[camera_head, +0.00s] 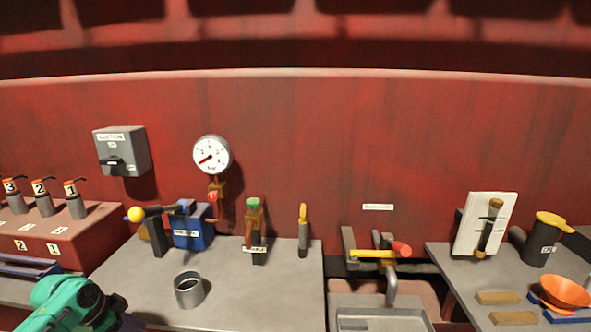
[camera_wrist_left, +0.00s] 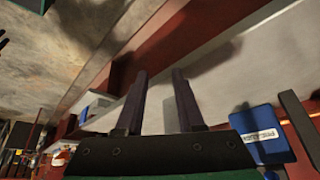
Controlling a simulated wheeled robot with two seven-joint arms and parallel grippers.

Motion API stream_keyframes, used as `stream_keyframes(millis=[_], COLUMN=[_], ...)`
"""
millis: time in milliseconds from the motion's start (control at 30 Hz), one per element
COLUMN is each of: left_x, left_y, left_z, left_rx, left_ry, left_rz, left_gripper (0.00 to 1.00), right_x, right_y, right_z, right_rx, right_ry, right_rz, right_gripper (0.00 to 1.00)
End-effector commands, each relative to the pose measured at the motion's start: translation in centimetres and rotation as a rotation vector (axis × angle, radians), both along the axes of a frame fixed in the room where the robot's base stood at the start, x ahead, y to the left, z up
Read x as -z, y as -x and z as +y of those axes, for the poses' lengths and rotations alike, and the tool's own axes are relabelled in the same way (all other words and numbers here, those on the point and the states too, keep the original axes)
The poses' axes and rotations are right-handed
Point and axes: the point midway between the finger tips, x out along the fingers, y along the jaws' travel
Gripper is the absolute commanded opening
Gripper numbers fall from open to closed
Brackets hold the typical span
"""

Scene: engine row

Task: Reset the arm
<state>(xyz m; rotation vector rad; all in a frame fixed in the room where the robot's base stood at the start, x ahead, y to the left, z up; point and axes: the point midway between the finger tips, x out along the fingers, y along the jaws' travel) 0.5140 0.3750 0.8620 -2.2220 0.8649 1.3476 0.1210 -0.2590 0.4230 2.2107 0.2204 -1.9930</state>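My left arm (camera_head: 70,302) shows green and black at the bottom left of the head view, low in front of the grey bench top. Its fingers cannot be made out there. In the left wrist view my left gripper (camera_wrist_left: 160,74) has two dark fingers standing apart with nothing between them. A grey surface and a red panel lie beyond the fingers. My right arm and gripper are in neither view.
A grey cup (camera_head: 189,290) stands on the bench (camera_head: 255,295) to the right of my left arm. Behind are a blue box (camera_head: 190,228) and a gauge (camera_head: 212,155). A red stepped block (camera_head: 60,232) stands left. An orange funnel (camera_head: 565,290) is far right.

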Motion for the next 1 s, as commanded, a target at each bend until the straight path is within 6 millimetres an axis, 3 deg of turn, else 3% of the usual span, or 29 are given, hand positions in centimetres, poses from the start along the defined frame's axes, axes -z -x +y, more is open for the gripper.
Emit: stream_keyframes(millis=[167,267,300,367,400,467,600,700,800,900,1000], left_x=[8.8,16.3,19.6,24.4,27.4,31.3,38.6,41.9,43.4,43.9,44.0], left_y=[0.5,3.0,4.8,8.0,10.5,14.5,25.0,32.3,37.3,39.8,40.2], left_z=[2.0,3.0,3.2,3.2,2.9,2.1,-2.0,-6.0,-9.4,-11.3,-11.6], left_rx=[-0.218,-0.367,-0.426,-0.499,-0.537,-0.577,-0.605,-0.587,-0.561,-0.545,-0.541], left_ry=[0.000,-0.027,-0.045,-0.079,-0.101,-0.134,-0.188,-0.198,-0.188,-0.178,-0.176], left_rz=[0.024,0.058,0.076,0.103,0.124,0.154,0.232,0.288,0.327,0.344,0.346], left_gripper=[0.37,0.37,0.37,0.37,0.37,0.37,0.37,0.37,0.37,0.37,0.37], right_x=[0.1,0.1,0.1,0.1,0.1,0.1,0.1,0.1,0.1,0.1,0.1], right_y=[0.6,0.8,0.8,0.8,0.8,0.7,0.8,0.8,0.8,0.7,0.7], right_z=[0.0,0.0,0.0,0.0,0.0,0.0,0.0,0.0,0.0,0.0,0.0], right_rx=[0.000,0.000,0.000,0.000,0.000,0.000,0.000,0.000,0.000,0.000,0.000], right_ry=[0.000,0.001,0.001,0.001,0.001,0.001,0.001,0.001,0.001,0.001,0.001], right_rz=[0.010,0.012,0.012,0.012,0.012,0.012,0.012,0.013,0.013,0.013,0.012], right_gripper=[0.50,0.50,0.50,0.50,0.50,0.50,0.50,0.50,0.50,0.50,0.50])
